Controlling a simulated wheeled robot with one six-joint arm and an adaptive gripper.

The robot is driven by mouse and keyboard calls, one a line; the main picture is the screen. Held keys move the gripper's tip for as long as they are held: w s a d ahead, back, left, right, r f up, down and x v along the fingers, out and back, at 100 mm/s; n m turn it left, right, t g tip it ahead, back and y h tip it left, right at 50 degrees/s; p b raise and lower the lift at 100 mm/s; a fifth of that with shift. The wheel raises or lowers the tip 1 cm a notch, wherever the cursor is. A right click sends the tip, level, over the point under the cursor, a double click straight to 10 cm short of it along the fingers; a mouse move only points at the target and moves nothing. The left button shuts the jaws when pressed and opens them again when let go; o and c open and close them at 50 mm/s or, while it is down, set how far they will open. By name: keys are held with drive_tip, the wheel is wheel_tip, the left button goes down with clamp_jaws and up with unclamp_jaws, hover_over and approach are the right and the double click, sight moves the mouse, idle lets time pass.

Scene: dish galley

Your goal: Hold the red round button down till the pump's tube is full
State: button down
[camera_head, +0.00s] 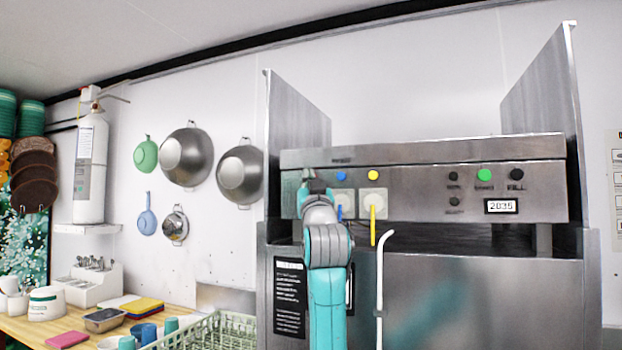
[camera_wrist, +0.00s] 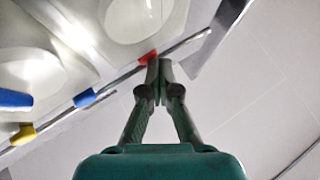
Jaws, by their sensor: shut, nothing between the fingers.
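My gripper (camera_head: 309,180) is at the left end of the steel machine's front panel, in front of it. In the wrist view its two fingers (camera_wrist: 159,68) are shut together with nothing between them. The red button (camera_wrist: 148,58) shows right beside the fingertips, partly behind them. I cannot tell whether they touch it or press it in. In the head view the red button is hidden behind my gripper. The pump's tube and how full it is cannot be made out; pale rounded housings (camera_wrist: 135,18) show beside the buttons in the wrist view.
A blue button (camera_head: 341,176) and a yellow button (camera_head: 373,175) sit to the right, above pale plates with blue and yellow levers (camera_head: 373,225). A green button (camera_head: 484,175) and a display (camera_head: 501,206) are farther right. A white bent pipe (camera_head: 380,285) stands in front.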

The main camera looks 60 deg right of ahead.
drive_tip(key=shift+s+a, duration=0.1)
drive_tip(key=shift+a, duration=0.75)
drive_tip(key=shift+a, duration=0.1)
drive_tip(key=a, duration=0.4)
drive_tip(key=shift+s+a, duration=0.2)
drive_tip(key=shift+a, duration=0.2)
idle(0.5)
